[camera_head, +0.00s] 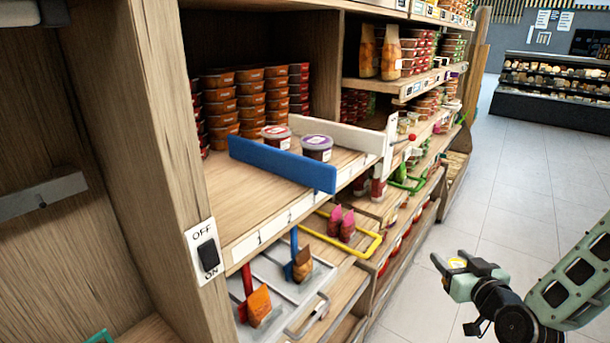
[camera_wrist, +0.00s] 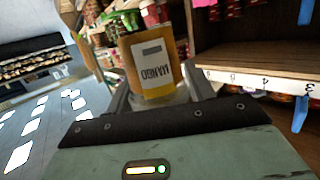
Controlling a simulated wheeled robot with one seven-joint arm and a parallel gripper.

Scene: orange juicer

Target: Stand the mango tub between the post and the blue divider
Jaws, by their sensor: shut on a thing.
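My gripper (camera_head: 450,261) is out over the aisle floor at the lower right of the head view, apart from the shelf. It is shut on the mango tub (camera_wrist: 152,68), an orange-yellow tub with a white label. The label's lettering reads upside down in the wrist view. The wooden post (camera_head: 165,120) stands at the shelf's left end. The blue divider (camera_head: 282,163) lies across the shelf to its right. The shelf board (camera_head: 240,198) between them is bare at the front.
Stacks of orange and red tubs (camera_head: 251,100) fill the shelf's back. Two tubs, one purple-lidded (camera_head: 317,147), stand between the blue divider and a white divider (camera_head: 340,137). An OFF/ON switch (camera_head: 207,254) is on the post. Scoops (camera_head: 258,305) hang below. The aisle floor (camera_head: 510,180) is clear.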

